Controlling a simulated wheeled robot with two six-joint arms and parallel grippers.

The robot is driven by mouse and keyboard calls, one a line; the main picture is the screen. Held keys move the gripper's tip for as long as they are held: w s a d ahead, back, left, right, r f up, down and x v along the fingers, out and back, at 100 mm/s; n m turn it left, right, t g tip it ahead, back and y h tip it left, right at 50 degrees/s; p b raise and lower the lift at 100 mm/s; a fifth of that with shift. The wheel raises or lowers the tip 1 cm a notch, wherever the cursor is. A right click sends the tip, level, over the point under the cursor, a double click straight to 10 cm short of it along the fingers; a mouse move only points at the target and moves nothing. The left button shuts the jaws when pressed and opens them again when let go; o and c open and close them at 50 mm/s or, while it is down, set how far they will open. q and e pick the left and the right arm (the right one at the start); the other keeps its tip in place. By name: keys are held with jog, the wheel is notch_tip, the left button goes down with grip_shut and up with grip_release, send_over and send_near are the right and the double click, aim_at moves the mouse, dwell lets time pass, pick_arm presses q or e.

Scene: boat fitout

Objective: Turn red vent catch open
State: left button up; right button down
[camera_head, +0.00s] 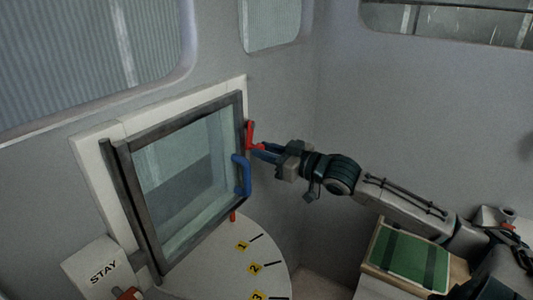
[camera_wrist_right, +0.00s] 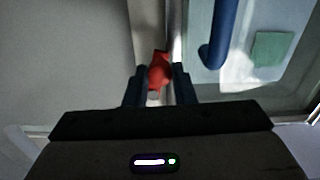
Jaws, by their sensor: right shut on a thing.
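The red vent catch (camera_head: 250,136) sits at the right edge of the dark-framed vent window (camera_head: 190,165), near its upper right side. In the head view it looks roughly upright against the frame. My right gripper (camera_head: 260,150) reaches in from the right and is shut on the catch. In the right wrist view the red catch (camera_wrist_right: 159,72) shows between the two dark fingers of my right gripper (camera_wrist_right: 160,88). The fingers hide part of it. My left gripper is in neither view.
A blue handle (camera_head: 241,175) is on the window just left of and below the catch. A second red piece (camera_head: 233,216) shows at the frame's lower edge. Below is a pale round dial (camera_head: 270,240) with numbered yellow labels. A STAY block (camera_head: 98,268) stands lower left. A green pad (camera_head: 409,256) lies lower right.

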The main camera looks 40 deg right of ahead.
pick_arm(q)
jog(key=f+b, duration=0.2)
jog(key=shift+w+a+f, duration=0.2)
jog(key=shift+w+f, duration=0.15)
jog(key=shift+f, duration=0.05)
pick_arm(e)
jog(key=n, duration=0.1)
jog(key=d+n, duration=0.1)
jog(key=shift+w+d+n, duration=0.1)
jog(key=shift+w+n, duration=0.15)
jog(key=shift+n, duration=0.15)
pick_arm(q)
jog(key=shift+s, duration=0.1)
pick_arm(e)
jog(key=c, duration=1.5)
grip_release()
jog(key=shift+o, duration=1.3)
jog(key=shift+w+f, duration=0.1)
jog(key=shift+w, duration=0.2)
